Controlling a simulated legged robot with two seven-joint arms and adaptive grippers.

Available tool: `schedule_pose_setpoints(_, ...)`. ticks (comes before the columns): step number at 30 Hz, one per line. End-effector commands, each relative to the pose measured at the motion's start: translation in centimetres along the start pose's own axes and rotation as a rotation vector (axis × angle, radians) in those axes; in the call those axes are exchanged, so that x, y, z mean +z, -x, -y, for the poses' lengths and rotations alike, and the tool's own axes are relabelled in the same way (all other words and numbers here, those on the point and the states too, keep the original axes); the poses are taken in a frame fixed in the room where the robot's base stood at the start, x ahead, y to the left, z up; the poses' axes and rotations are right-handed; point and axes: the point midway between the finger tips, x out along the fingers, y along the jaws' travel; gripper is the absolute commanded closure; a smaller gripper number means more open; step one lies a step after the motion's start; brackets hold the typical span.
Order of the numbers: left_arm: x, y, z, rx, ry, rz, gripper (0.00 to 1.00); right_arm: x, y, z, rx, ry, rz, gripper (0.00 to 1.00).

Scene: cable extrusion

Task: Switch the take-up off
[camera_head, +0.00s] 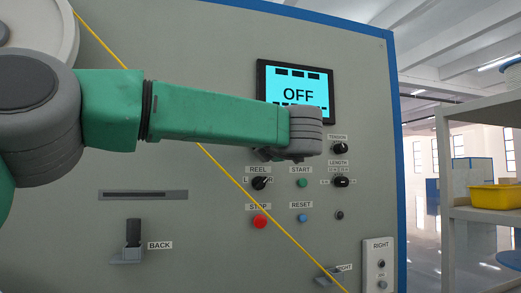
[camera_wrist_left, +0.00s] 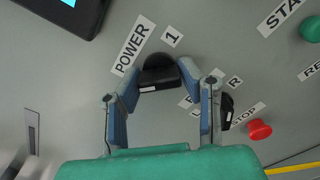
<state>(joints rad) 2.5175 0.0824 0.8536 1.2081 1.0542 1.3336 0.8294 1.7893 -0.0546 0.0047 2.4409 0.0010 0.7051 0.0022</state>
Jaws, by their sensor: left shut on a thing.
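The take-up's grey panel (camera_head: 220,70) carries a screen (camera_head: 298,92) that reads OFF. In the left wrist view, a black rotary knob (camera_wrist_left: 158,76) sits beside a POWER label (camera_wrist_left: 133,45) and a 1 mark (camera_wrist_left: 172,39). My left gripper (camera_wrist_left: 160,82) has its two blue-grey fingers on either side of this knob and is shut on it. In the head view, my green arm reaches across the panel and hides the power knob and most of the gripper. My right gripper is in neither view.
Below my arm are the REEL knob (camera_head: 260,183), green START button (camera_head: 302,183), red STOP button (camera_head: 260,221) and blue RESET button (camera_head: 302,218). A yellow cable (camera_head: 225,172) crosses the panel diagonally. A shelf with a yellow bin (camera_head: 495,196) stands right.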

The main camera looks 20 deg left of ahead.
Motion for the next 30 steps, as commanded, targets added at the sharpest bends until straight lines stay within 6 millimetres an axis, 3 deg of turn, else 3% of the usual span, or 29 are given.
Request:
schedule_pose_setpoints(3, -0.3, 0.2, 0.8, -0.013, -0.007, -0.005, 0.96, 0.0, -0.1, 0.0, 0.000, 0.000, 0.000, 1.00)
schedule_pose_setpoints(4, -0.3, 0.2, 0.8, -0.013, -0.007, -0.005, 0.60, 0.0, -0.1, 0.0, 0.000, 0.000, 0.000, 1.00)
schedule_pose_setpoints(5, -0.3, 0.2, 0.8, -0.013, -0.007, -0.004, 0.50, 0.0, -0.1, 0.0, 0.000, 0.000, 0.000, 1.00)
schedule_pose_setpoints(6, -0.3, 0.2, 0.8, -0.012, -0.007, -0.004, 0.47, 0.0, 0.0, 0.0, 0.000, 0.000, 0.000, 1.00)
schedule_pose_setpoints(17, -0.1, 0.5, 0.2, -0.005, -0.002, -0.001, 0.47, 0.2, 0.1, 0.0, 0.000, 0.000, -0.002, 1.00)
schedule_pose_setpoints(20, 0.0, 1.7, 0.2, -0.005, -0.004, 0.001, 0.47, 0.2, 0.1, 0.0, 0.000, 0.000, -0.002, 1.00)
schedule_pose_setpoints(30, 0.0, 8.8, 0.5, -0.007, -0.005, 0.001, 0.47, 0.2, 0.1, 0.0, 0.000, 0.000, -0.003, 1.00)
